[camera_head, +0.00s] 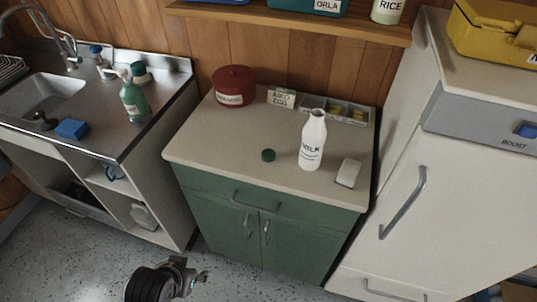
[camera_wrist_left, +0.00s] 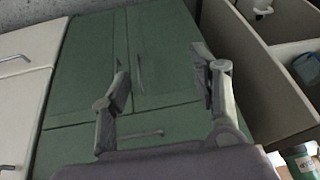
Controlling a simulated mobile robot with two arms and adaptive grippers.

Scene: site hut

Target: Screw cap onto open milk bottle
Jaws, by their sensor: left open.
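The open white milk bottle (camera_head: 313,141) stands upright on the cream top of the green cabinet (camera_head: 220,134) in the head view. The small dark green cap (camera_head: 268,155) lies on the same top, left of the bottle and apart from it. My left gripper (camera_head: 200,276) is low in front of the cabinet, below its top and far from cap and bottle. In the left wrist view the left gripper (camera_wrist_left: 162,72) is open and empty, with green cabinet doors (camera_wrist_left: 150,55) beyond it. My right gripper is not in view.
A red tin (camera_head: 233,87), a small labelled box (camera_head: 281,97) and a grey tray (camera_head: 347,112) stand along the back. A pale block (camera_head: 348,173) lies right of the bottle. The sink counter (camera_head: 105,146) is left, the white fridge (camera_head: 420,190) right. The top's front left is clear.

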